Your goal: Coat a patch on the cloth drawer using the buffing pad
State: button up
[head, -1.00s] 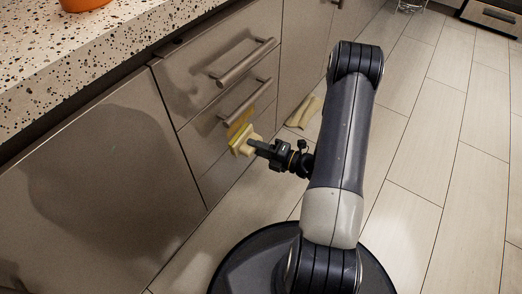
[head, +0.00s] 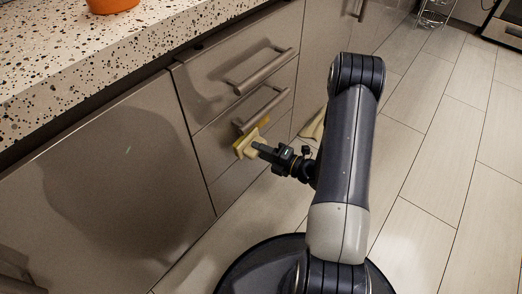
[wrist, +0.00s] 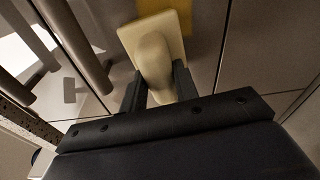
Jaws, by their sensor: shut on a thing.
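The buffing pad (head: 245,144) is a pale cream block with a rounded grip. My gripper (head: 262,149) is shut on that grip, and the pad fills the jaws (wrist: 158,88) in the wrist view. The pad's face is toward the lower drawer front (head: 220,155), below its bar handle (head: 262,109); I cannot tell whether it touches. A yellow patch (head: 263,124) shows on this drawer beside the pad; it also shows in the wrist view (wrist: 206,30). The pad (wrist: 154,28) hides part of the drawer behind it.
An upper drawer with a bar handle (head: 258,73) is above. The speckled countertop (head: 110,70) overhangs at upper left, with an orange container (head: 112,4) on it. A pale cloth (head: 313,125) is by the cabinet base. The tiled floor (head: 430,150) at right is clear.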

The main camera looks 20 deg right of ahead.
aim_at(263, 138)
jog(key=shift+x, duration=1)
jog(key=shift+w+d, duration=0.15)
jog(key=shift+d, duration=0.05)
jog(key=shift+w+d+p, duration=0.15)
jog(key=shift+w+d, duration=0.35)
jog(key=shift+d, duration=0.3)
jog(key=shift+w+d+p, duration=0.15)
jog(key=shift+w+d, duration=0.4)
jog(key=shift+d, duration=0.2)
jog(key=shift+w, duration=0.1)
jog(key=shift+a, duration=0.1)
jog(key=shift+s+a+p, duration=0.2)
jog(key=shift+s+a, duration=0.4)
jog(key=shift+a, duration=0.2)
jog(key=shift+s+a+p, duration=0.2)
jog(key=shift+s+a, duration=0.35)
jog(key=shift+a, duration=0.25)
jog(key=shift+s+a+p+v, duration=0.15)
jog(key=shift+p+v, duration=0.05)
jog(key=shift+v, duration=1.25)
jog(key=shift+s+a+p+v, duration=0.15)
jog(key=shift+s+v, duration=0.05)
jog(key=shift+v, duration=1.3)
